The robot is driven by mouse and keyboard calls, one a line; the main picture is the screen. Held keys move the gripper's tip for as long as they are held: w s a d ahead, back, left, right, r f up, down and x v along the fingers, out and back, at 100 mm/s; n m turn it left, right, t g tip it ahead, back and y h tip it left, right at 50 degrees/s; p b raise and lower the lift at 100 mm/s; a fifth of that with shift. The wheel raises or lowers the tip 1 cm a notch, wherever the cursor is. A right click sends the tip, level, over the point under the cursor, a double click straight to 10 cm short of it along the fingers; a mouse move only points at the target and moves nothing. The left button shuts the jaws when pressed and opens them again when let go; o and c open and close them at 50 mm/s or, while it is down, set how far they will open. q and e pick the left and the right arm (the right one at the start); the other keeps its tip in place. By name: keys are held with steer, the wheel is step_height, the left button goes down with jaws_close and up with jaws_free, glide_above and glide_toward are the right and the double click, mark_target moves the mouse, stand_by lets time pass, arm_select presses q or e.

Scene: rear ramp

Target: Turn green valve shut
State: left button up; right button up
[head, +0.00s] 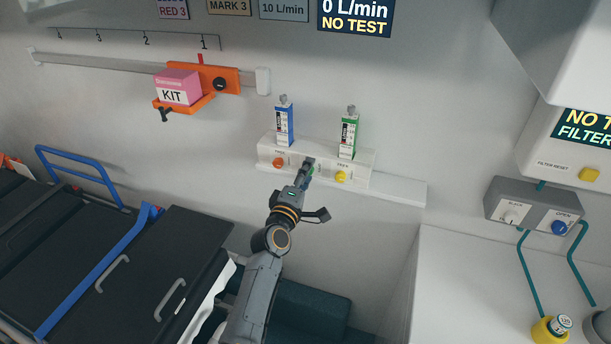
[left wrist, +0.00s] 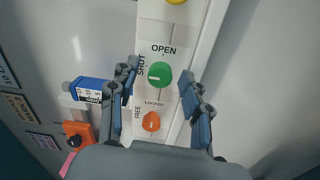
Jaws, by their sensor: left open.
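The green valve (left wrist: 161,75) is a round knob on a white panel (left wrist: 157,40). In the left wrist view, OPEN is printed above it and SHUT at its upper left. A short pale mark lies roughly sideways on the knob's left half. My left gripper (left wrist: 158,70) is open, with one finger on each side of the knob; contact cannot be told. In the head view, my left gripper (head: 307,169) is at the middle of the panel and hides most of the valve. My right gripper is in neither view.
An orange knob (left wrist: 151,121) and a yellow knob (head: 340,177) flank the valve. Blue (head: 284,126) and green (head: 348,138) flow tubes stand above the panel. An orange holder with a pink KIT box (head: 178,90) is at upper left. A grey valve box (head: 533,205) is at right.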

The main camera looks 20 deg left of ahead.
arm_select(q)
steer(key=s, duration=1.2)
steer(key=shift+a+f, duration=0.25)
steer(key=shift+f, duration=0.1)
